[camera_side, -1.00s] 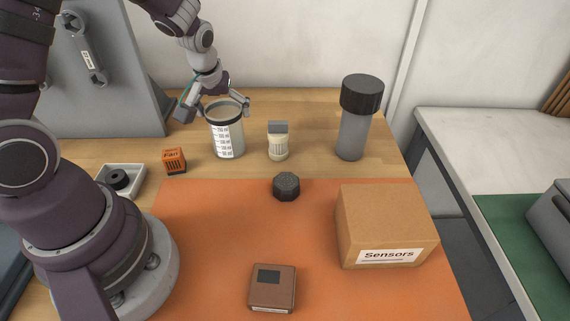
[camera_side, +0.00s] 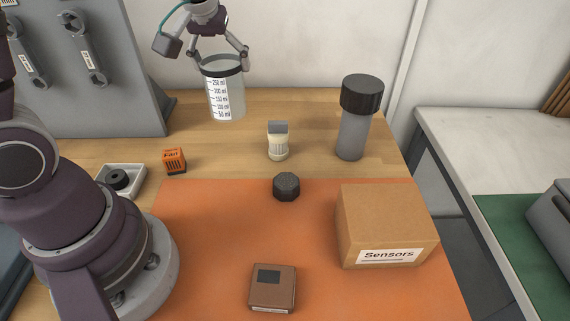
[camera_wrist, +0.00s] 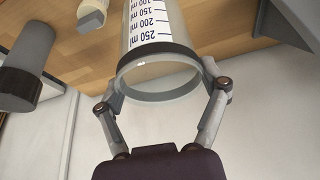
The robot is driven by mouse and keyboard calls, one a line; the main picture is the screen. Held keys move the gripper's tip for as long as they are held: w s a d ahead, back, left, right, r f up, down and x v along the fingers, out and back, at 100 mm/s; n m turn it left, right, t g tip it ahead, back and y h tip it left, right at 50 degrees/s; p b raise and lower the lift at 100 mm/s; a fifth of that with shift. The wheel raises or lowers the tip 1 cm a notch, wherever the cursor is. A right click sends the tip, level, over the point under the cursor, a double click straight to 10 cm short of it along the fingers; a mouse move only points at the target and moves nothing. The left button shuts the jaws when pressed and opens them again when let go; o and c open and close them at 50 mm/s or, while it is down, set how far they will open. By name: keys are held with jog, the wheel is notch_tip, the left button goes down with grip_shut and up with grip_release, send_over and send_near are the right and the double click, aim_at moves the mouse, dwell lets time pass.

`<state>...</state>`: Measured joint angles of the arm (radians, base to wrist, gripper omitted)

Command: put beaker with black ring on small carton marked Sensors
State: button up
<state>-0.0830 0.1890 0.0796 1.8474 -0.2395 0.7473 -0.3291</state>
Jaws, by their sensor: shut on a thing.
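The clear beaker with a black ring (camera_side: 224,92) hangs in the air above the back left of the wooden table, nearly upright with a slight tilt. My gripper (camera_side: 222,58) is shut on it near its rim. In the wrist view the beaker (camera_wrist: 155,45) shows its volume scale, and my gripper's fingers (camera_wrist: 165,90) press on both sides at the black ring. The beaker looks empty. The small carton marked Sensors (camera_side: 385,225) stands at the right of the orange mat, its top bare and its label facing front.
A grey bottle with a black cap (camera_side: 352,125) stands behind the carton. A small cream jar (camera_side: 278,142), a black knob (camera_side: 286,186), an orange block (camera_side: 174,160), a brown box (camera_side: 272,287) and a white tray (camera_side: 133,178) stand around. The orange mat's (camera_side: 220,230) middle left is clear.

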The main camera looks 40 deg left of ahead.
jog(key=s+d+r+m+h, duration=0.1)
jog(key=s+d+m+h, duration=0.2)
jog(key=d, duration=0.5)
jog(key=s+d+r+m, duration=0.1)
jog(key=s+d+m, duration=0.35)
jog(key=d, duration=0.25)
jog(key=s+d+r+m+h, duration=0.1)
jog(key=s+d+m+h, duration=0.1)
jog(key=d+m, duration=0.45)
jog(key=w+d+f+n, duration=0.1)
jog(key=w+d+f, duration=0.3)
jog(key=w+d, duration=0.6)
jog(key=shift+w+d+f+n+t, duration=0.35)
jog(key=shift+w+n+t, duration=0.05)
jog(key=shift+w, duration=0.65)
jog(key=shift+f, duration=0.1)
jog(key=o, duration=1)
